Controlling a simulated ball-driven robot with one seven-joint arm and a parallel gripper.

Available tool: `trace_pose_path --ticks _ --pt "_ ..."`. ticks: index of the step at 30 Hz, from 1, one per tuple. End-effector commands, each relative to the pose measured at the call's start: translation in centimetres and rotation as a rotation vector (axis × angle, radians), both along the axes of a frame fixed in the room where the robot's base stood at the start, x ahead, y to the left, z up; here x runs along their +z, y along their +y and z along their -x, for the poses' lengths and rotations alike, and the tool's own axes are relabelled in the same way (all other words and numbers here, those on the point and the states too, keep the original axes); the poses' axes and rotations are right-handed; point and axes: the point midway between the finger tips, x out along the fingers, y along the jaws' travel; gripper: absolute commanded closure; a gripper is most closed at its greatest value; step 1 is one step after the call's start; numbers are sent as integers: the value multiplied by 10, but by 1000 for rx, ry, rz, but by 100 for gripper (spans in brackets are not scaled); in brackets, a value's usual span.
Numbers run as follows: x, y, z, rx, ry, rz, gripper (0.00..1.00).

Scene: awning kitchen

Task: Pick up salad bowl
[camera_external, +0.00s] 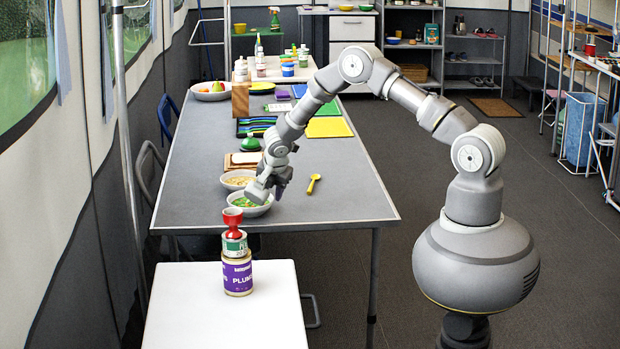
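The salad bowl (262,211) is a pale grey bowl with green contents on the grey table (340,200), near the table's front left. My gripper (264,196) is right over the bowl and points down at it, with its fingers overlapping the bowl's rim in this view. I cannot tell whether the fingers touch the bowl or are closed on it. The gripper hides part of the bowl's back and right side.
A second bowl (236,181) with beige contents stands close behind. A yellow spoon (314,183) lies to the right. The table's right front is clear.

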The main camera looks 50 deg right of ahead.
Motion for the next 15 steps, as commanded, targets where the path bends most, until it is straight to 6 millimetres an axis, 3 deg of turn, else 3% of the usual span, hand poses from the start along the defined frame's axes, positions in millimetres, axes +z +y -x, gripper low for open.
trace_pose_path --ticks 3,6,13,15 --pt "-25 -3 -7 -1 1 -1 65" --pt "-35 -7 -13 -1 0 0 65" --pt "-36 -8 -14 -1 0 0 65" --pt "-35 -8 -14 -1 0 0 78"
